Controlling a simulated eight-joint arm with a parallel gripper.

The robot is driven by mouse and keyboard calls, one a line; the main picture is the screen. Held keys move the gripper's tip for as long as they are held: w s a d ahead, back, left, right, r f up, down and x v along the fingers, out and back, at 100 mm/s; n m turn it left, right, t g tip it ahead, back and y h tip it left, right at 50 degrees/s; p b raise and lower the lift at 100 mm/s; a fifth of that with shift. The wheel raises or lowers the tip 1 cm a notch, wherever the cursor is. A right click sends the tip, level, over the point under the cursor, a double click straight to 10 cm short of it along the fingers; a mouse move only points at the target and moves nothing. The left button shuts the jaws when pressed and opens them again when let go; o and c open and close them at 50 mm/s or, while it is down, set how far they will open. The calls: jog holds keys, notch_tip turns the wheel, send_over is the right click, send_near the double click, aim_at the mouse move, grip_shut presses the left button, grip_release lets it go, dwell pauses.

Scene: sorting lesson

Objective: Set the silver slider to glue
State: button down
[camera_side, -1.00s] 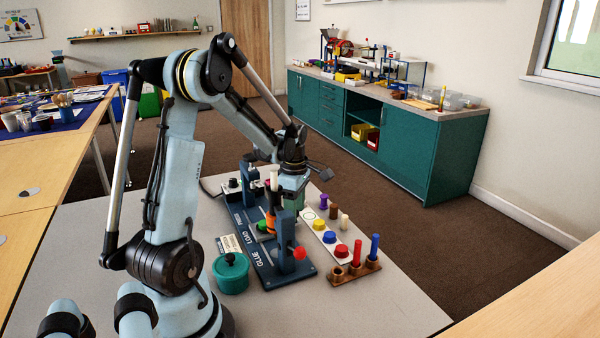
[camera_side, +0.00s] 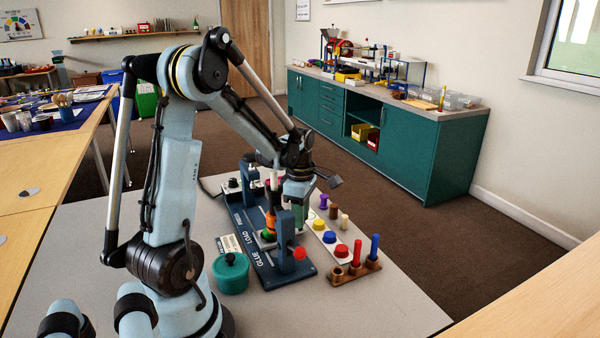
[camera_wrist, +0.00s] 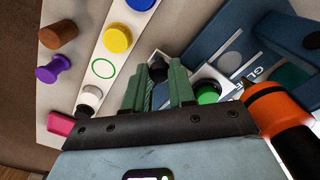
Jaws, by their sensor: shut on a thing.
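The silver slider (camera_wrist: 228,84) shows as a bright plate with a green disc (camera_wrist: 208,94) on it in the wrist view. The disc also shows in the side view (camera_side: 268,236), beside the lettering LOAD and GLUE. The blue base (camera_side: 266,275) carries the words PRESS, LOAD and GLUE along its left edge. My gripper (camera_wrist: 158,85) has green fingers shut on the slider's dark knob (camera_wrist: 158,69), which shows between the fingertips. In the side view the arm and the press parts hide most of the slider, so its exact stop cannot be told.
An orange-and-black upright part (camera_wrist: 277,108) stands close to my gripper. A white strip (camera_side: 318,228) with coloured buttons lies to the right, with pegs beside it. A wooden peg holder (camera_side: 352,272) stands at front right and a teal pot (camera_side: 231,274) at front left.

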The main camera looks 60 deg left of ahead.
jog(key=d, duration=0.5)
jog(key=shift+d, duration=0.3)
jog(key=c, duration=0.9)
grip_release()
notch_tip(320, 180, up, 12)
jog(key=shift+r, duration=0.1)
jog(key=d+m+t, duration=0.2)
jog(key=d+m, duration=0.3)
jog(key=m, duration=0.4)
jog(key=d+f+m+t, duration=0.1)
jog(key=d+m+t, duration=0.1)
jog(key=d+m, duration=0.3)
jog(key=s+d+f+m+t, duration=0.1)
jog(key=d+m+t, duration=0.2)
jog(key=m, duration=1)
jog(key=shift+s+d, duration=0.1)
jog(key=shift+d, duration=1.35)
